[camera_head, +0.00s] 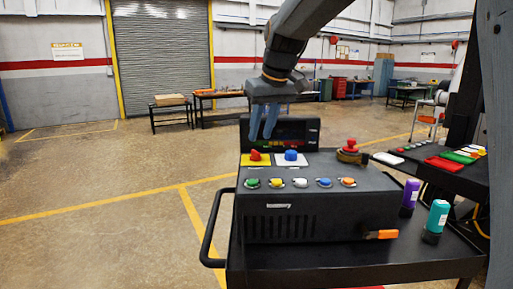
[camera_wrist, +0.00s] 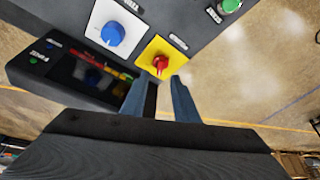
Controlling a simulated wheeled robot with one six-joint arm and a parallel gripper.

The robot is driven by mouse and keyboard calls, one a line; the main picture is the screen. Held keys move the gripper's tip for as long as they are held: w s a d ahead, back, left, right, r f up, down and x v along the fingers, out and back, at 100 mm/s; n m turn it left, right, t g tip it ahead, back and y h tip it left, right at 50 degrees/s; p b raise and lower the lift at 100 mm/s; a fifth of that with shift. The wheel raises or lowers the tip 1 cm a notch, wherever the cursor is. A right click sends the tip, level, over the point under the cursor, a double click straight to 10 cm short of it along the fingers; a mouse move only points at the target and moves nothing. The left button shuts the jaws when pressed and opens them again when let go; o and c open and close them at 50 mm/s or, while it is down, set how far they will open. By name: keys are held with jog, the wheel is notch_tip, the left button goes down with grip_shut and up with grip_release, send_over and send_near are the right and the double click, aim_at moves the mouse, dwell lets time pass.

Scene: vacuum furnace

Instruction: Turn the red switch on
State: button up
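The red switch (camera_head: 255,155) is a small red knob on a yellow plate on top of the dark control box (camera_head: 300,228). It also shows in the wrist view (camera_wrist: 161,63), just beyond my fingertips. My gripper (camera_head: 262,138) points down over the back left of the box, close above the red switch. In the wrist view my gripper (camera_wrist: 161,82) has its two fingers apart with nothing between them. The fingers look a little short of the switch; I see no clear contact.
A blue knob (camera_head: 291,155) on a white plate sits right of the red switch. Several coloured buttons line the front, and a red-topped valve (camera_head: 350,148) stands at the right. A dark screen (camera_head: 300,132) rises behind. Purple (camera_head: 411,193) and teal (camera_head: 437,216) bottles stand at right.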

aim_at(256, 151)
jog(key=shift+p+x, duration=0.65)
jog(key=shift+x, duration=2.25)
jog(key=shift+c, duration=0.2)
grip_shut()
